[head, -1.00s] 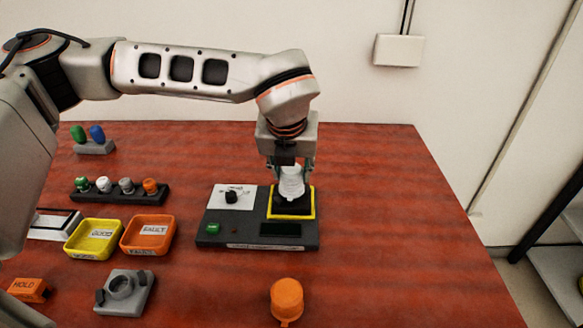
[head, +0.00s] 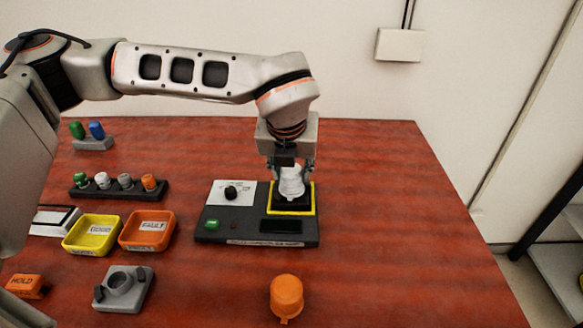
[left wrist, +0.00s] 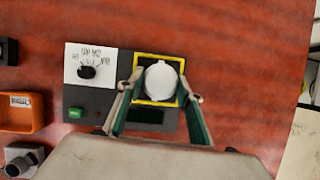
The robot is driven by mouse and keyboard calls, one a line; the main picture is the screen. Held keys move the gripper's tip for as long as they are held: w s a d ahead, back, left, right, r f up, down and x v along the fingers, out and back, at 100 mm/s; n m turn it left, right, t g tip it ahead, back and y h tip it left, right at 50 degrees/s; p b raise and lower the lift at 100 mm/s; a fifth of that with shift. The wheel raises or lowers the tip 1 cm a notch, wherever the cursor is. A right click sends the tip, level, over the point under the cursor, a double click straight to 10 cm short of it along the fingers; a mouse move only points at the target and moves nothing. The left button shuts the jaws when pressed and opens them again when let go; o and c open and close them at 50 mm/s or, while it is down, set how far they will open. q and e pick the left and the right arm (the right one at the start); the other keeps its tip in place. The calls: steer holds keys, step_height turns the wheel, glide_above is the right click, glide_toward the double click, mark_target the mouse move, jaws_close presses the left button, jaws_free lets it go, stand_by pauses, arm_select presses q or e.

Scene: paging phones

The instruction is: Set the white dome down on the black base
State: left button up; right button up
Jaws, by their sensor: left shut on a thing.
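My left gripper (head: 291,172) is shut on the white dome (head: 291,184) and points straight down. The dome is upright, directly over the black base (head: 303,202), a dark square inside a yellow frame (head: 275,213). I cannot tell whether the dome touches the base or hangs just above it. In the left wrist view the dome (left wrist: 160,81) sits between the two fingers, inside the yellow frame (left wrist: 160,55), and hides most of the base. My right gripper is not in view.
The frame belongs to a dark tester box with a dial (head: 231,192) and green button (head: 212,224). Yellow (head: 70,247) and orange (head: 127,244) trays lie left. An orange cap (head: 287,297) and grey fixture (head: 124,290) are in front. The table's right side is clear.

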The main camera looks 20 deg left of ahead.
arm_select(q)
steer(key=shift+f, duration=0.25)
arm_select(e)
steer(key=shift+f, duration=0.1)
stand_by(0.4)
arm_select(q)
steer(key=o, duration=1.5)
steer(key=shift+r, duration=0.1)
steer(key=shift+r+p, duration=1.6)
steer(key=shift+r, duration=1.65)
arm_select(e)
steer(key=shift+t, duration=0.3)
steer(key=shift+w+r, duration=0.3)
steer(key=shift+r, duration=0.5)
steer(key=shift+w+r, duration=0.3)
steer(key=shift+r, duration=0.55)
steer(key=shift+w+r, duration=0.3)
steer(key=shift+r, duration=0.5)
arm_select(q)
steer(key=shift+f, duration=0.1)
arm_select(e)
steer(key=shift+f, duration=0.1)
